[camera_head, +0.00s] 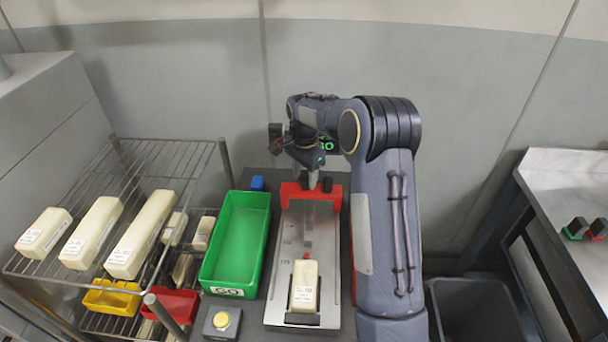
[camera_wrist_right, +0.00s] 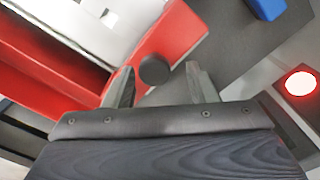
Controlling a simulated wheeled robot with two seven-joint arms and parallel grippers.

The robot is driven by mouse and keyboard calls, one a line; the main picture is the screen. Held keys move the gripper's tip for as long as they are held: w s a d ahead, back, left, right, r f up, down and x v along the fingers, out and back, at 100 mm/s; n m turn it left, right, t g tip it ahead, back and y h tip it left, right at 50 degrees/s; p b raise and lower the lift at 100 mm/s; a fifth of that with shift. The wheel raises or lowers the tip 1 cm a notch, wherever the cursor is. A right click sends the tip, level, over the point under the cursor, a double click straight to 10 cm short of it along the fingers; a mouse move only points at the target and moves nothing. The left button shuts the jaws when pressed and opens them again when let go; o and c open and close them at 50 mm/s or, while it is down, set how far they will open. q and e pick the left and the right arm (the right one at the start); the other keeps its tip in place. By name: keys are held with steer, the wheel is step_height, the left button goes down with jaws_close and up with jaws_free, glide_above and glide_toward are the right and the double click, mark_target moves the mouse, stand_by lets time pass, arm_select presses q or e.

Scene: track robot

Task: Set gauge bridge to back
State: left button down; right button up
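The red gauge bridge (camera_head: 332,194) spans the far part of a grey metal track plate (camera_head: 280,275) with engraved marks. A black knob on the bridge (camera_wrist_right: 153,70) shows between the fingers of my right gripper (camera_wrist_right: 160,88), with gaps on both sides. The right gripper (camera_head: 313,181) is open and comes down over the bridge from behind. The bridge (camera_wrist_right: 180,40) also shows red in the right wrist view. A cream labelled block (camera_head: 305,284) sits in a black holder at the near end of the plate. My left gripper is in neither view.
A green bin (camera_head: 207,275) stands left of the plate, with a yellow button box (camera_head: 221,321) in front. A wire rack (camera_head: 150,150) holds cream blocks and small yellow and red bins. A grey bin (camera_head: 440,290) stands right of my arm.

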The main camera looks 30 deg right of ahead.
steer(key=shift+s, duration=0.1)
step_height(320, 180, up, 8)
steer(key=shift+f+b, duration=0.1)
steer(key=shift+b, duration=0.35)
stand_by(0.5)
